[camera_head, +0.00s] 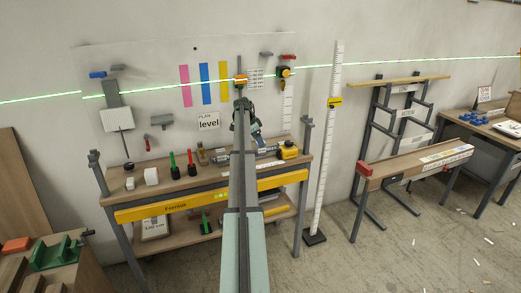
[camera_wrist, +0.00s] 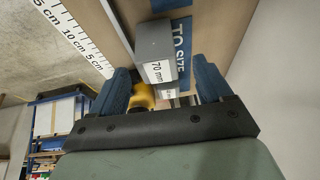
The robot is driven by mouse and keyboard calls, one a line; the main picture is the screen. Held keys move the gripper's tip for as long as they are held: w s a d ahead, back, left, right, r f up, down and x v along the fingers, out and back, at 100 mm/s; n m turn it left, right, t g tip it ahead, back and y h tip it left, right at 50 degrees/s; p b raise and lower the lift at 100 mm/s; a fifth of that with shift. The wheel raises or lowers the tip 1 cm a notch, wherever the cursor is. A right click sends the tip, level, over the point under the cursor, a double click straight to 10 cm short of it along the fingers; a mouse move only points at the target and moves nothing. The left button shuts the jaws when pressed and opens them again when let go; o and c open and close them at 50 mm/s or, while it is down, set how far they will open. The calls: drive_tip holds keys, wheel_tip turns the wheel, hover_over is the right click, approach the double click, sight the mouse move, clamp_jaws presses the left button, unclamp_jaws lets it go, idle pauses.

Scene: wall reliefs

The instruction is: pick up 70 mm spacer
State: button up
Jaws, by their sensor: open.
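The 70 mm spacer (camera_wrist: 154,42) is a dark grey block with a white "70 mm" label on its end. My gripper (camera_wrist: 163,75) is open, with one blue finger to each side of the spacer's label end. I cannot tell how far the fingertips are from the block. In the head view my gripper (camera_head: 256,138) is above the right part of the workbench, and I cannot make out the spacer there behind my arm.
A smaller labelled block (camera_wrist: 170,92) and a yellow object (camera_wrist: 142,97) show close to my fingers. A white ruler strip (camera_wrist: 75,40) runs alongside. The workbench (camera_head: 135,202) also carries red and green markers, a white block (camera_head: 151,176) and a yellow tool (camera_head: 288,150).

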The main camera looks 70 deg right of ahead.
drive_tip(key=x, duration=0.3)
drive_tip(key=shift+s+f, duration=0.2)
drive_tip(key=c, duration=1.1)
drive_tip(key=shift+r, duration=0.15)
